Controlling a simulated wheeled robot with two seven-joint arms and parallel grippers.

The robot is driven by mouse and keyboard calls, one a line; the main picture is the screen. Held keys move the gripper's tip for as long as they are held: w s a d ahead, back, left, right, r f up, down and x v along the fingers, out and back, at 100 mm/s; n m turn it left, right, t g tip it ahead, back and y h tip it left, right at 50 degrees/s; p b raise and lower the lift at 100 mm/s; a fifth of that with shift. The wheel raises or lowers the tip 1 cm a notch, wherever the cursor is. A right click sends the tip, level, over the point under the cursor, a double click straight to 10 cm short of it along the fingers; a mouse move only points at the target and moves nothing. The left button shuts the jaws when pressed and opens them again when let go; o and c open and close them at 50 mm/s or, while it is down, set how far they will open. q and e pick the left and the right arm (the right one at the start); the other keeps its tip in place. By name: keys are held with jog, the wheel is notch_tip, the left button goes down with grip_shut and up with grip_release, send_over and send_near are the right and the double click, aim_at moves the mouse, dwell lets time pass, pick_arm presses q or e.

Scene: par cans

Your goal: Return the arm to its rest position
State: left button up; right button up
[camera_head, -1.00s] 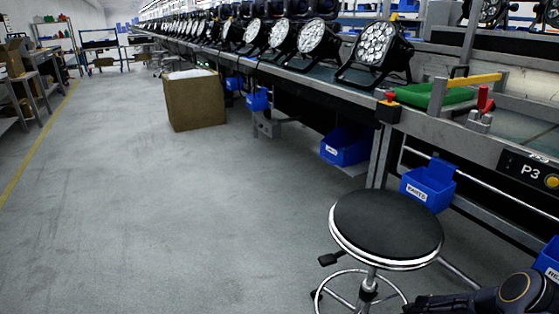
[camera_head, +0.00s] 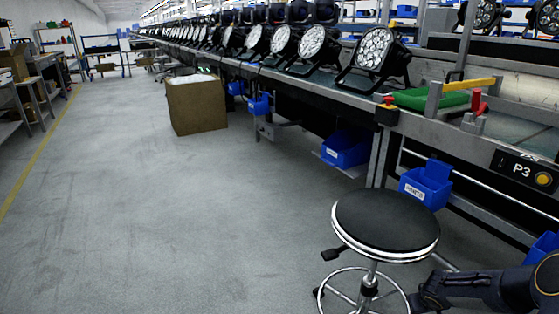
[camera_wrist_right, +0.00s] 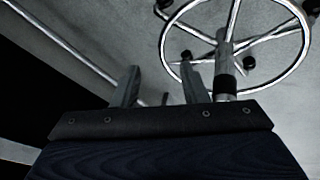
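My right arm (camera_head: 490,287) comes in at the bottom right corner of the head view, dark, beside the round black stool (camera_head: 386,220). My right gripper (camera_wrist_right: 160,88) shows in the right wrist view with its two grey fingers apart and nothing held between them. The stool's chrome foot ring and legs (camera_wrist_right: 235,45) appear beyond the fingers in that view; I cannot tell how close they are. My left gripper is not in view.
The workbench (camera_head: 440,130) runs along the right, with a row of par cans (camera_head: 375,53), a green item (camera_head: 425,99) and a red button box (camera_head: 388,110). Blue bins (camera_head: 427,185) hang below. A cardboard box (camera_head: 196,104) stands on the floor. The floor at left is clear.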

jog(key=s+a+r+m+p, duration=0.1)
jog(key=s+a+r, duration=0.3)
jog(key=s+r, duration=0.45)
jog(key=s+a+r+m, duration=0.1)
jog(key=s+a+r, duration=0.3)
jog(key=r, duration=0.7)
jog(key=s+a+r+t+y+p, duration=0.1)
jog(key=s+a+r+y, duration=0.15)
jog(key=s+a, duration=0.45)
jog(key=s+a+r+y, duration=0.2)
jog(key=s+a+y, duration=0.3)
jog(key=s, duration=0.4)
notch_tip(320, 180, up, 38)
jog(key=a+p, duration=0.1)
jog(key=p, duration=3.7)
jog(key=shift+s+a+r+h, duration=0.15)
jog(key=shift+s+a+h, duration=0.05)
jog(key=shift+s+h, duration=0.15)
